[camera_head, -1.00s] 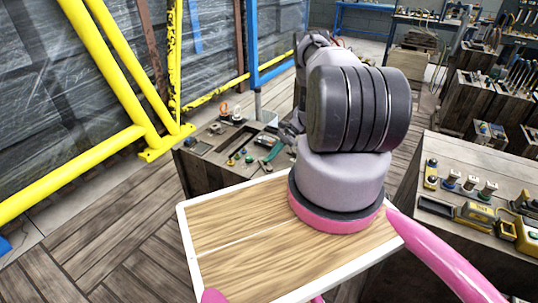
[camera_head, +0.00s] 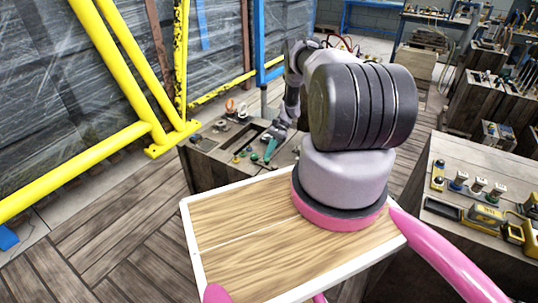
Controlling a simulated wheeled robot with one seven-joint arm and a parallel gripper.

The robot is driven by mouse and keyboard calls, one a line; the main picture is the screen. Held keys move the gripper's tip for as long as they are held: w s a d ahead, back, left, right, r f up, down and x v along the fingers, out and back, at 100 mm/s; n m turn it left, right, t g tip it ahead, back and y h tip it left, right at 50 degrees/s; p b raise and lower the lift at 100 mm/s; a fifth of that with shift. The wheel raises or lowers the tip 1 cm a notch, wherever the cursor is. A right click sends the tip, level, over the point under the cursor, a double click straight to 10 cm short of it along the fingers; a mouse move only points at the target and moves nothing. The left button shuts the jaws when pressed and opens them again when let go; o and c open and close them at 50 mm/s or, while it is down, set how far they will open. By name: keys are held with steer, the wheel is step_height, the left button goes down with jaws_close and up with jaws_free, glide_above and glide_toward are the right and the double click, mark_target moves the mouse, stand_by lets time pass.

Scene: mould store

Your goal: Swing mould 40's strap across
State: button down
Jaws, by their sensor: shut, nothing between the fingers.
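My gripper (camera_head: 274,137) is small in the head view and partly behind my own arm. It points down over the wooden bench block (camera_head: 225,172) in front of me, close to a green-handled item (camera_head: 270,148). It is shut, and I see nothing held. I cannot make out a number 40 or a clear strap, so I cannot tell which item is mould 40. I cannot tell whether the gripper touches the green-handled item. My arm hides the right part of this bench top.
Orange and white rings (camera_head: 236,107) stand at the back of the bench. A yellow guard frame (camera_head: 150,135) rises at left. A second bench (camera_head: 460,165) with yellow tools stands at right. The plank floor (camera_head: 130,215) at left is clear.

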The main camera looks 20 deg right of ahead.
stand_by(0.4)
steer(key=v, duration=1.1)
steer(key=shift+f, duration=0.1)
